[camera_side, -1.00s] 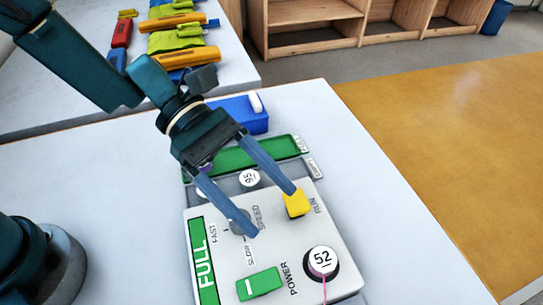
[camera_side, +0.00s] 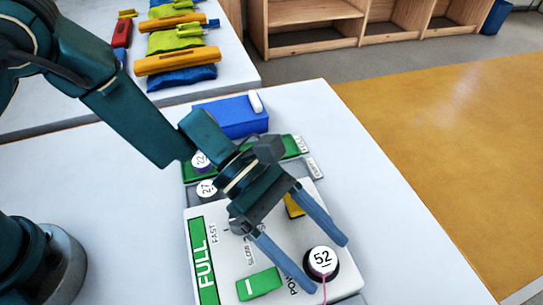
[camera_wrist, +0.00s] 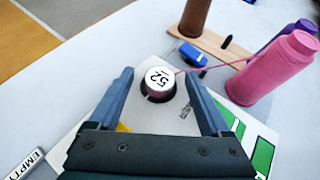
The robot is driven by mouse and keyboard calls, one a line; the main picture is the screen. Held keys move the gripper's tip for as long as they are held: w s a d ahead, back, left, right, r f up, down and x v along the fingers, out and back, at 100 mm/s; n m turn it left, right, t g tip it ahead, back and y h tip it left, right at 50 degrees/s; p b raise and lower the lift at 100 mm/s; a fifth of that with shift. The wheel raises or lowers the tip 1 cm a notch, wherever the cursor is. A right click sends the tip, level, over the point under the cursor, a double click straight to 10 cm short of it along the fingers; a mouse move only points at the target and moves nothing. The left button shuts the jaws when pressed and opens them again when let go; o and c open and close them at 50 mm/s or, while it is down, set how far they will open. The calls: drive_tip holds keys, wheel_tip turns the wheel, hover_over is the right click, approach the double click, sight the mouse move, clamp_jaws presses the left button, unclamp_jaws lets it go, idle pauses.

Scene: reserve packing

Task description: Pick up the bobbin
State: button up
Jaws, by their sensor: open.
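The bobbin (camera_side: 322,258), with a white top marked 52 and a dark rim, sits on the front right of the pale winder panel (camera_side: 236,268). A pink thread runs from it. My gripper (camera_side: 331,270) is open, its two blue fingers reaching down on either side of the bobbin in the side view. In the wrist view the bobbin (camera_wrist: 158,80) shows between the fingertips (camera_wrist: 158,76), with a gap on both sides. I cannot tell how far the tips are above the panel.
Bobbins marked 22 (camera_side: 201,160) and 27 (camera_side: 207,189) stand behind the panel. A yellow RUN button (camera_side: 293,206) and green POWER switch (camera_side: 259,283) are on the panel. A blue box (camera_side: 232,116) is behind. Pink (camera_wrist: 272,68) and brown (camera_wrist: 195,17) thread spools stand beyond the bobbin.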

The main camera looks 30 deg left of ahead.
drive_tip(key=shift+c, duration=0.4)
clamp_jaws()
drive_tip(key=shift+r, duration=0.1)
